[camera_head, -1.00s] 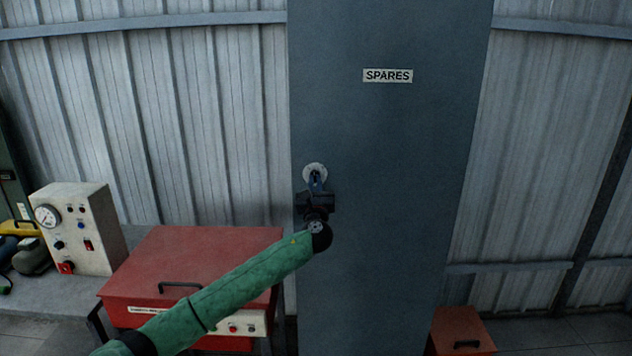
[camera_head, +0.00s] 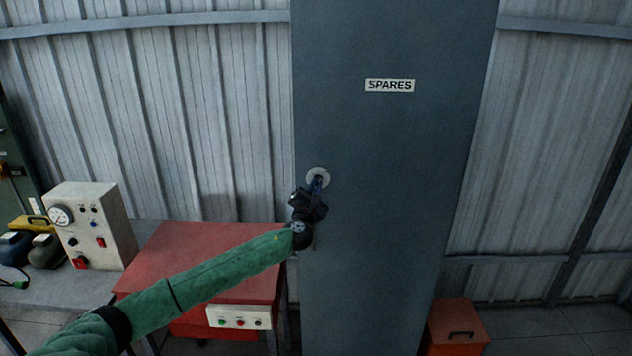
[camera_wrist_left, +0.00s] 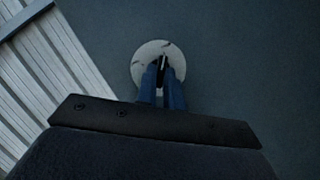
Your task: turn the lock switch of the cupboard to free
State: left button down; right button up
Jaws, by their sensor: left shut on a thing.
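The cupboard (camera_head: 395,200) is a tall dark blue-grey cabinet with a SPARES label (camera_head: 390,86). Its lock switch has a pale round plate (camera_head: 318,173) near the cupboard's left edge; the plate also shows in the left wrist view (camera_wrist_left: 143,68). My left gripper (camera_head: 318,183) is at the plate, its blue fingers shut on the small dark knob of the lock switch (camera_wrist_left: 162,62). The fingers hide most of the knob, so its exact setting is hard to read. In the left wrist view the plate appears tilted against the picture. My right gripper is not in view.
A red machine (camera_head: 190,255) stands below my left arm. A cream gauge box (camera_head: 90,225) is on a grey bench at the left. An orange-red box (camera_head: 457,325) is on the floor right of the cupboard. The space before the cupboard's right side is clear.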

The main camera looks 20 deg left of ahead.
pick_arm(q)
jog(key=shift+m+h+p, duration=0.4)
jog(key=shift+m+p, duration=0.2)
jog(key=shift+m, duration=0.2)
jog(key=c, duration=1.5)
grip_release()
jog(key=shift+f, duration=0.1)
